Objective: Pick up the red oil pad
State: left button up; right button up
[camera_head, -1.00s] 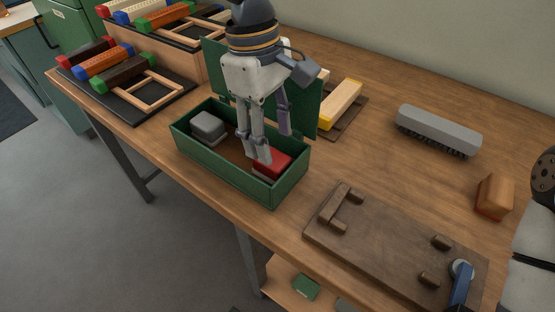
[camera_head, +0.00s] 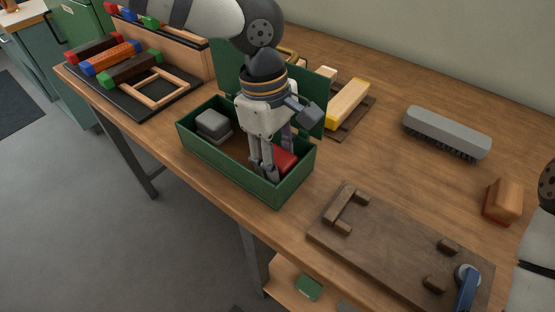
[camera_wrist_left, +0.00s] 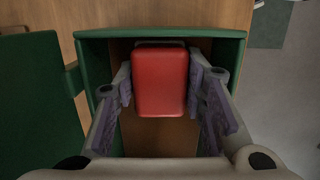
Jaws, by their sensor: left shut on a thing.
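The red oil pad (camera_head: 285,160) is in the right part of the green box (camera_head: 235,176), partly hidden by my gripper in the head view. In the left wrist view the red pad (camera_wrist_left: 160,82) lies between the two fingers, near the end wall of the green box (camera_wrist_left: 160,33). My left gripper (camera_head: 270,172) reaches down into the box and is shut on the red pad. It also shows in the left wrist view (camera_wrist_left: 164,88), one finger on each side of the pad.
A grey pad (camera_head: 213,124) sits in the box's left part. The box's open lid (camera_head: 228,66) stands behind. A dark wooden fixture (camera_head: 385,238), a grey brush (camera_head: 447,132) and an orange-brown block (camera_head: 503,200) lie to the right. Racks with coloured blocks (camera_head: 120,65) stand at left.

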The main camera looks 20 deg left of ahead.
aim_at(277, 156)
pick_arm(q)
jog(key=shift+r, duration=0.1)
notch_tip(277, 156, up, 18)
jog(key=p, duration=0.1)
pick_arm(e)
jog(key=shift+w+r+t, duration=0.3)
jog(key=shift+w+r, duration=0.45)
pick_arm(q)
jog(key=o, duration=0.4)
jog(key=shift+c, duration=1.3)
